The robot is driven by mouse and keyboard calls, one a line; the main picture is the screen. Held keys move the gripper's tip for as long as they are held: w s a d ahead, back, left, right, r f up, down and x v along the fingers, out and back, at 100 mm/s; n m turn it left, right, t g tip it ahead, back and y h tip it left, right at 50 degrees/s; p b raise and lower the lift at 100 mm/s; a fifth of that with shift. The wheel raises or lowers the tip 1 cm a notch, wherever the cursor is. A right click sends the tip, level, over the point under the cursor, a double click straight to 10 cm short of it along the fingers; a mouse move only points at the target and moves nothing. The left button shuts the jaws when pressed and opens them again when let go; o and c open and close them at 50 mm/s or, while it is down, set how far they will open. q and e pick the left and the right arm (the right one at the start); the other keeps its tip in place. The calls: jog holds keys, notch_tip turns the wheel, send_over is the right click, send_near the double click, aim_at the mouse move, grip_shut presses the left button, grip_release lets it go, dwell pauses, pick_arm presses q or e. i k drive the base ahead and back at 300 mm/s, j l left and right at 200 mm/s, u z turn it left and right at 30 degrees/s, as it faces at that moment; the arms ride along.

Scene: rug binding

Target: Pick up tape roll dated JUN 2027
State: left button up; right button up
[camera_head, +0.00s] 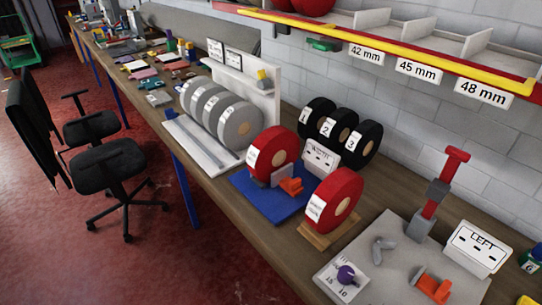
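Several tape rolls stand on edge on the long wooden bench. One red roll (276,150) with a white label is on a blue base. A second red roll (337,201) with a white label stands nearer, on a small wooden stand. Several grey rolls (238,127) with white labels stand in a row in a white rack. Three black rolls (353,146) labelled 1, 2 and 3 stand near the wall. The small print on the red and grey labels is too small to read, so I cannot tell which roll is dated JUN 2027. Neither gripper shows.
A white-grey board (388,262) with a red upright tool, orange clamp and purple knob lies at the near right. A sign reading LEFT (478,247) stands beside it. A shelf (400,55) marked 42, 45 and 48 mm overhangs the bench. Black chairs (106,160) stand left.

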aim_at(277, 147)
jog(key=i+j+z, duration=0.1)
jog(key=z, duration=0.6)
jog(key=i+j+z, duration=0.15)
jog(key=j+z, duration=0.2)
jog(key=j, duration=0.35)
jog(key=i+j+z, duration=0.1)
jog(key=j+z, duration=0.2)
jog(key=j, duration=0.4)
jog(key=j+z, duration=0.35)
jog(key=j, duration=0.35)
